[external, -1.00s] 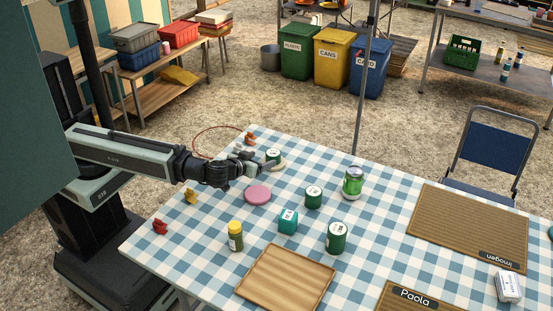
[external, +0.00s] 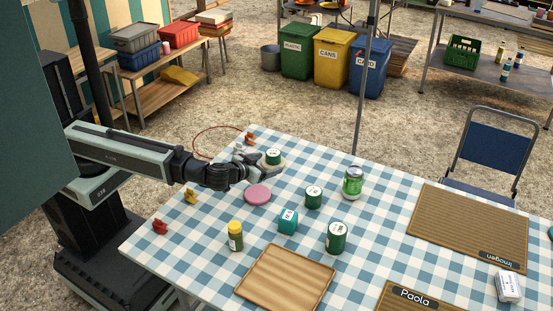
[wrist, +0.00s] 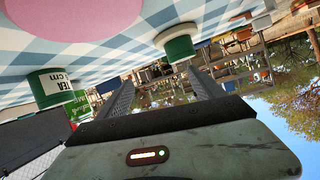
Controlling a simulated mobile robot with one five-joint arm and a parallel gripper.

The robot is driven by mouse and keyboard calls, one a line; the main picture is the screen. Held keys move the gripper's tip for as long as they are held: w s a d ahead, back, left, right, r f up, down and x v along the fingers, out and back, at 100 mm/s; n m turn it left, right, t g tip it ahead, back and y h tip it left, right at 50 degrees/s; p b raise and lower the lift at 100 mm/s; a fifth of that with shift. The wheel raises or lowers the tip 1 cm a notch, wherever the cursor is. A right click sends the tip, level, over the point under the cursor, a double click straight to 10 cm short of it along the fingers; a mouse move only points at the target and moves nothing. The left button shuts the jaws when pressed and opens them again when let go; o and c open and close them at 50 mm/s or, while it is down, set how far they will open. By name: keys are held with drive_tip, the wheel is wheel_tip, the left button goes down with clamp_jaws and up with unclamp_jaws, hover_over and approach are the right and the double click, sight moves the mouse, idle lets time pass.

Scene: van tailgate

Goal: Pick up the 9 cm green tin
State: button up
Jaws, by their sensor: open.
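A green tin with a white top (external: 273,158) stands on a pale round mat (external: 264,163) near the table's far left edge. It shows in the wrist view (wrist: 180,48), beyond my fingers. My gripper (external: 260,161) is open and empty, low over the table beside this tin. A second green tin (external: 313,198) stands to its right and also shows in the wrist view (wrist: 50,86), its label only partly readable. A larger green tin (external: 336,238) stands nearer the front. I cannot read which one is marked 9 cm.
A pink disc (external: 257,194) lies just in front of my gripper. A teal box (external: 288,221), a yellow-capped jar (external: 235,236), a bright green can (external: 353,183) and a wooden tray (external: 285,279) are on the checked cloth. Small red and yellow figures line the left edge.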

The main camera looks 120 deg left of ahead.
drive_tip(key=w+d+r+m+t+h+p, duration=0.1)
drive_tip(key=w+d+r+m+t+p, duration=0.35)
drive_tip(key=w+d+m, duration=0.75)
drive_tip(key=m+t+h+b, duration=0.2)
drive_tip(key=m+b, duration=0.3)
drive_tip(key=m, duration=2.1)
approach(337, 234)
drive_tip(key=shift+g, duration=0.25)
drive_tip(key=a+f, duration=0.1)
drive_tip(key=a, duration=0.1)
drive_tip(key=a+f, duration=0.1)
drive_tip(key=a, duration=0.1)
drive_tip(key=shift+w+f, duration=0.25)
drive_tip(key=shift+f, duration=0.15)
drive_tip(key=shift+w+d+f+m, duration=0.1)
drive_tip(key=shift+w+d+m, duration=0.15)
drive_tip(key=shift+m, duration=0.75)
drive_tip(key=shift+b+x, duration=1.45)
drive_tip(key=shift+x, duration=2.55)
drive_tip(key=shift+s, duration=0.1)
drive_tip(key=c, duration=1.6)
